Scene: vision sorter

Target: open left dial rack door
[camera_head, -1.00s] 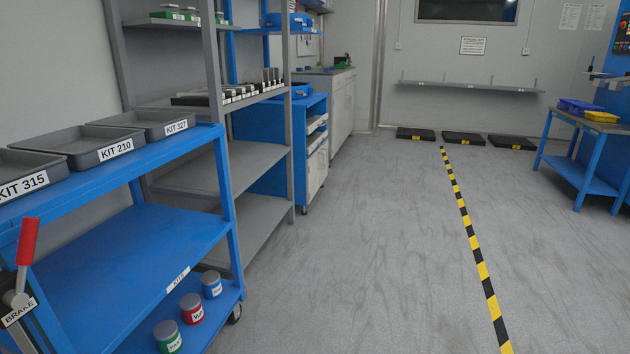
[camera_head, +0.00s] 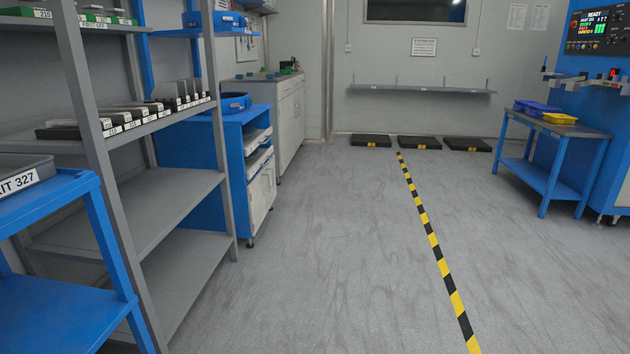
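No dial rack door that I can make out shows in the head view. A grey shelf rack (camera_head: 165,209) stands at the left, with several dark and light blocks with labels (camera_head: 130,114) on its middle shelf. Its top shelf carries a green tray (camera_head: 67,17) with small labelled items. A blue machine (camera_head: 603,95) with a lit display (camera_head: 599,30) stands at the right edge, partly cut off. Neither of my grippers is in view.
A blue cabinet (camera_head: 203,166) stands behind the rack. A blue table (camera_head: 545,163) stands at the right. The floor (camera_head: 330,260) is clear, with a yellow-black stripe (camera_head: 430,230).

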